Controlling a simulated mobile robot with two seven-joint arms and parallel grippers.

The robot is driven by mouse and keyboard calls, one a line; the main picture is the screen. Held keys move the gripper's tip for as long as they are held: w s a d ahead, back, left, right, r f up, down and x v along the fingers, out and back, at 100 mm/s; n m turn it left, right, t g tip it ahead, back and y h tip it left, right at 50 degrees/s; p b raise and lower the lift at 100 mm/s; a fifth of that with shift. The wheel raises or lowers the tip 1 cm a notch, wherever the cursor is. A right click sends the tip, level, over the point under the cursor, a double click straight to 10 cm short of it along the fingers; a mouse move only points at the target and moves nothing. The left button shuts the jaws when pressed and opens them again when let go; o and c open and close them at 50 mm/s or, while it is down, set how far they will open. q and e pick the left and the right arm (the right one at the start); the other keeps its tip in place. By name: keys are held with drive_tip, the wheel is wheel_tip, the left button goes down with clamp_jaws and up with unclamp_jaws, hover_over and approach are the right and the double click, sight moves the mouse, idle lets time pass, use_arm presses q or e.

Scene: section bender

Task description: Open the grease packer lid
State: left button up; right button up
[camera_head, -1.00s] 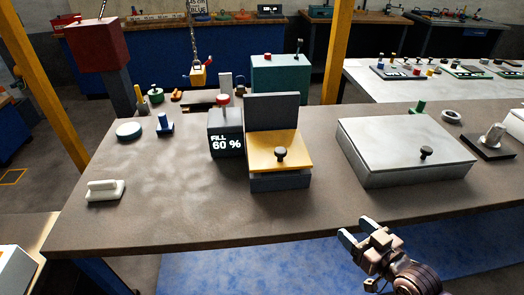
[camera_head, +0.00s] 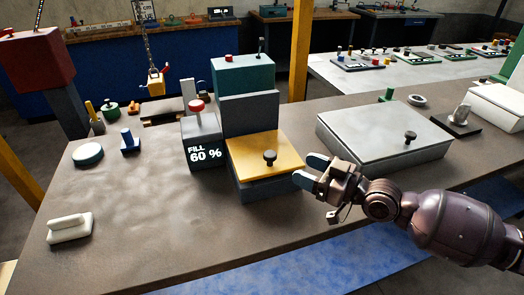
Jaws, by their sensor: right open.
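The grease packer is a dark grey box with an upright back and a yellow lid (camera_head: 252,167) lying closed and flat on its front part. A black knob (camera_head: 269,157) stands on the lid. A grey block beside it carries the lit text "FILL 60 %" (camera_head: 203,154) and a red-topped post (camera_head: 197,107). My right gripper (camera_head: 308,172) is open and empty at the lid's right edge, its fingers pointing left towards the knob. I cannot tell whether a fingertip touches the packer. My left gripper is not in view.
A wide grey box with a flat lid and black knob (camera_head: 387,130) stands to the right, behind my right arm. The table's front left is mostly clear.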

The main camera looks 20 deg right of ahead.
sight(276, 156)
drive_tip(key=p+x, duration=0.1)
drive_tip(key=x, duration=0.9)
drive_tip(key=shift+w+a, duration=0.2)
drive_tip(key=shift+w, duration=0.05)
clamp_jaws()
drive_tip(key=shift+p, duration=0.3)
